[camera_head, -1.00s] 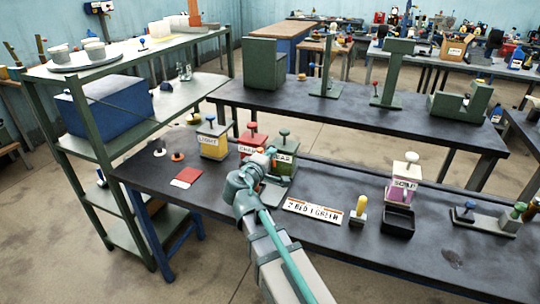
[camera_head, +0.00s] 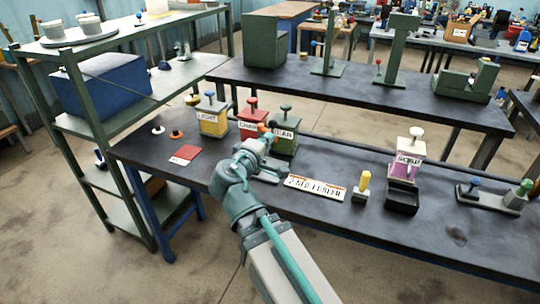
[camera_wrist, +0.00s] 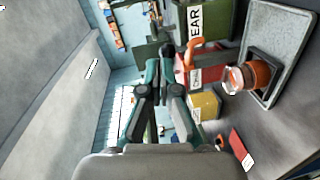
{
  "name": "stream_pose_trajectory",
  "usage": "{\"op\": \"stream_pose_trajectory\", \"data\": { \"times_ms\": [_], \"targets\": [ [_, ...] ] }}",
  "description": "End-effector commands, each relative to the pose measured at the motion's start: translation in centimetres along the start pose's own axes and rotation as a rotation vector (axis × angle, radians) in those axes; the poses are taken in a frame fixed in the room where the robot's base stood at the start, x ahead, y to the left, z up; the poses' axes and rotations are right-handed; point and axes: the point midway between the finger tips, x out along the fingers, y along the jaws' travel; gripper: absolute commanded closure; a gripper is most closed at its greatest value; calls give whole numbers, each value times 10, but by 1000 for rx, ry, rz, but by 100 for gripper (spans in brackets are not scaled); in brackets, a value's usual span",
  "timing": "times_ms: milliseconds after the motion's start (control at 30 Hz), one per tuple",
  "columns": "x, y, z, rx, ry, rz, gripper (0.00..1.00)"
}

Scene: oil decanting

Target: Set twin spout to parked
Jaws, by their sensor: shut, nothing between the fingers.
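My gripper (camera_head: 262,142) is shut and empty, low over the bench in front of the red and green canisters. In the wrist view its fingertips (camera_wrist: 160,55) lie beside an orange lever (camera_wrist: 190,55) and an orange-and-grey fitting (camera_wrist: 250,76) on a grey tray (camera_wrist: 277,45). This may be the twin spout, but no label confirms it. In the head view the grey tray (camera_head: 270,172) is partly hidden by my gripper. I cannot tell whether the fingers touch the lever, or what setting it has.
A yellow canister (camera_head: 211,122), red canister (camera_head: 248,128) and green canister (camera_head: 285,142) stand behind my gripper. A red card (camera_head: 185,154) lies left. A sign (camera_head: 314,187), yellow-handled block (camera_head: 362,188), black bin (camera_head: 402,201) and two-knobbed fixture (camera_head: 494,195) are right.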

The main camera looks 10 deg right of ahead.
Motion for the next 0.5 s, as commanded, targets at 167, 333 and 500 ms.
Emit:
{"op": "stream_pose_trajectory", "data": {
  "times_ms": [167,333,500],
  "targets": [
    [-5,-6,4,3,1,2,100],
    [-11,-5,9,2,1,0,100],
    [-21,-3,15,2,4,-1,100]
  ]
}}
